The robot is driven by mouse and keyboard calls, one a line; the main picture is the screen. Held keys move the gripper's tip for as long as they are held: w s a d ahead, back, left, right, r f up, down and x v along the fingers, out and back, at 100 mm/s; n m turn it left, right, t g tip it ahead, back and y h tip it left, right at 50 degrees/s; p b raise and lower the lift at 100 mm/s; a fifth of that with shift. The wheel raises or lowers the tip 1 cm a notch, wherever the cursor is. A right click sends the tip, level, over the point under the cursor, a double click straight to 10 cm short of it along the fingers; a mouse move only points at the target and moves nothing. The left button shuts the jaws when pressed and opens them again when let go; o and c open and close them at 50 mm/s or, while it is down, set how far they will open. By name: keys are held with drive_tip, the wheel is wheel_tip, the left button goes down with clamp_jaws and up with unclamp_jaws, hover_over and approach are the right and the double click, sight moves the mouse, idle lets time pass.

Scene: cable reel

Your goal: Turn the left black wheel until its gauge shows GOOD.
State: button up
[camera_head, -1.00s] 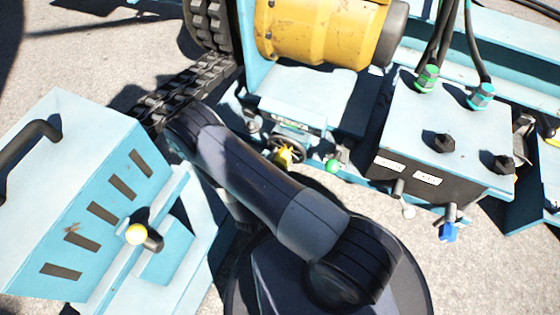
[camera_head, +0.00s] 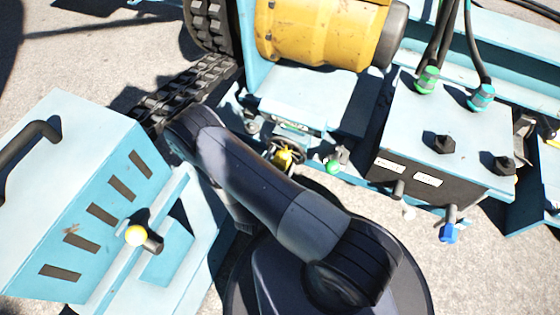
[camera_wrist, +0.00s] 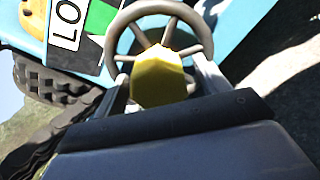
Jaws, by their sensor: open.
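The black wheel (camera_wrist: 113,42), a spoked ring, fills the top middle of the wrist view. It also shows small beside my arm in the head view (camera_head: 302,150). A yellow piece (camera_wrist: 158,78) stands in front of its hub; I cannot tell whether it belongs to the wheel. My gripper (camera_wrist: 163,86) is open, with one pale finger at each side of the wheel's lower part. I cannot tell whether they touch the rim. Behind the wheel, a gauge (camera_wrist: 66,22) shows a white field with "LO" and a green field. Its pointer and reading cannot be made out.
A box (camera_head: 455,120) with black knobs and green hose fittings (camera_head: 428,80) stands right of the wheel. A green knob (camera_head: 333,167) is close to the wheel's right. A slotted blue cabinet (camera_head: 85,190) stands at left. The yellow drum (camera_head: 310,32) is behind.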

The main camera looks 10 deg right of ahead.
drive_tip(key=shift+s+a, duration=0.1)
drive_tip(key=p+v, duration=0.2)
drive_tip(key=v, duration=0.8)
drive_tip(key=shift+s+a+p, duration=0.15)
drive_tip(key=shift+s+p, duration=0.1)
drive_tip(key=shift+p, duration=0.05)
drive_tip(key=shift+w, duration=0.1)
idle(1.0)
drive_tip(key=shift+b+x, duration=1.3)
drive_tip(key=shift+x, duration=4.05)
